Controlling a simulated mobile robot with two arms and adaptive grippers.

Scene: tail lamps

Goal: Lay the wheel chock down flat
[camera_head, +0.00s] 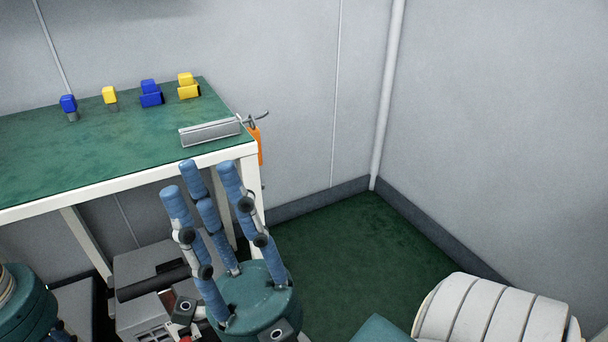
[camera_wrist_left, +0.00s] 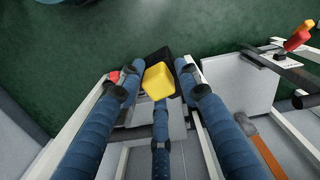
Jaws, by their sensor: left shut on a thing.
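A yellow block with black parts (camera_wrist_left: 157,82), which I take for the wheel chock, is between the fingers of my left gripper (camera_wrist_left: 160,80) in the left wrist view. The blue-wrapped fingers close around it from the sides and below. It is held up above the floor and looks tilted; its underside is hidden. The left gripper does not show in the head view. My right gripper (camera_head: 200,178) is in the head view, its blue fingers pointing up in front of the table corner. They are apart, with nothing between them.
A green-topped table (camera_head: 95,150) bears several small blue and yellow pieces at the back and a grey metal bar (camera_head: 209,133) at its right end. An orange thing (camera_head: 257,147) hangs beside it. Green floor (camera_head: 335,245) lies clear to the right. A wooden handle (camera_wrist_left: 263,148) shows low right.

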